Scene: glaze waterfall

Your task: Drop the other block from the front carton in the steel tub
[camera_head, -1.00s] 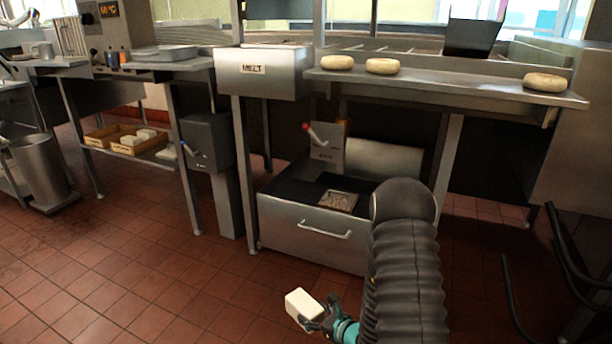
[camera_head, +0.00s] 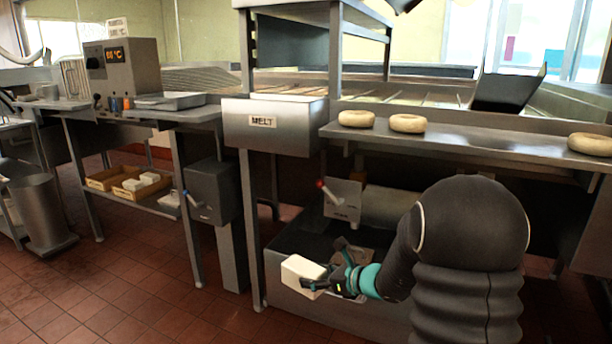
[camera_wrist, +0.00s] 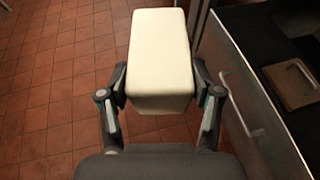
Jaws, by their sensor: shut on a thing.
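My gripper (camera_head: 328,270) is shut on a cream block (camera_head: 301,273). The wrist view shows the block (camera_wrist: 160,50) between the two fingers, its far end sticking out beyond them. In the head view the block is in front of the low steel drawer unit, below and right of the steel tub marked MELT (camera_head: 240,122). The tub's inside is hidden from this angle. Two tan cartons stand on the low shelf at left; the nearer one (camera_head: 152,189) holds pale blocks (camera_head: 133,184), and the other (camera_head: 100,184) is behind it.
The open-topped drawer unit (camera_head: 345,312) lies beside and behind my gripper; its edge (camera_wrist: 240,90) runs along the right in the wrist view. A lever box (camera_head: 342,200) stands above it. Bagel-like rings (camera_head: 407,123) sit on the steel shelf.

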